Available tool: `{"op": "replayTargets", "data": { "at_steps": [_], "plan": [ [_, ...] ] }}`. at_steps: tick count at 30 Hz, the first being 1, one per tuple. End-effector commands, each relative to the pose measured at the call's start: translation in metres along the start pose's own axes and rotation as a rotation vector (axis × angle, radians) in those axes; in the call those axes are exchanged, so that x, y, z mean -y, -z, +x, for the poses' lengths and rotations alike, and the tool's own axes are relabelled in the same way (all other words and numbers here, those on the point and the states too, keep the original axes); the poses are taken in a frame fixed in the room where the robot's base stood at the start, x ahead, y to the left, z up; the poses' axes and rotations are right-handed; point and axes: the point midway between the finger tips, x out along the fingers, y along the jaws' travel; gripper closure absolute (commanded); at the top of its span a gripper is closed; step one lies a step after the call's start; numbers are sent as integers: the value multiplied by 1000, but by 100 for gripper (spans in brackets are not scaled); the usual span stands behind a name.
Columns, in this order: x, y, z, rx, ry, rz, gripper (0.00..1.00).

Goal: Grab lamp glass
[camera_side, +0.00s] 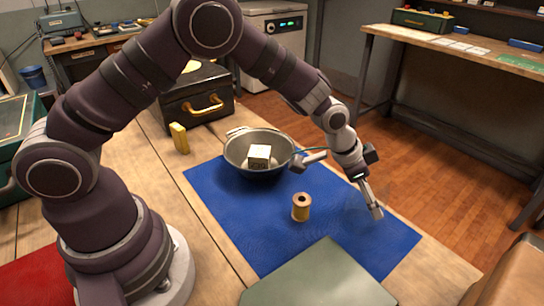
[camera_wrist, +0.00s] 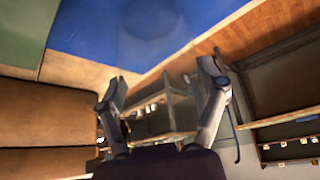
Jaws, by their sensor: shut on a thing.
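The lamp glass is clear and very hard to see. In the wrist view the lamp glass (camera_wrist: 150,45) shows as a faint see-through shape over the blue mat, reaching in between my fingers. My gripper (camera_side: 373,208) is low at the right edge of the blue mat in the side view. In the wrist view my gripper (camera_wrist: 165,80) has its fingers apart on either side of the glass, shut on it. The glass's outline and lower end are not clear, and I cannot tell whether it touches the mat.
The blue mat (camera_side: 240,220) holds a grey metal bowl (camera_side: 235,155) with a pale block (camera_side: 259,156) inside, and a thread spool (camera_side: 301,207). A grey-green panel (camera_side: 318,280) lies at the front. A yellow block (camera_side: 180,138) and a black case (camera_side: 197,100) stand behind.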

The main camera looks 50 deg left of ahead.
Motion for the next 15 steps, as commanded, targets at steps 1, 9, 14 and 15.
{"op": "replayTargets", "data": {
  "at_steps": [1, 9, 14, 15],
  "plan": [
    [0, 0, 0, 1, 0, 0, 61],
    [0, 1, -1, 0, 0, 0, 68],
    [0, 17, -28, -6, 2, 2, 68],
    [0, 22, -37, -7, 2, 2, 68]
  ]
}}
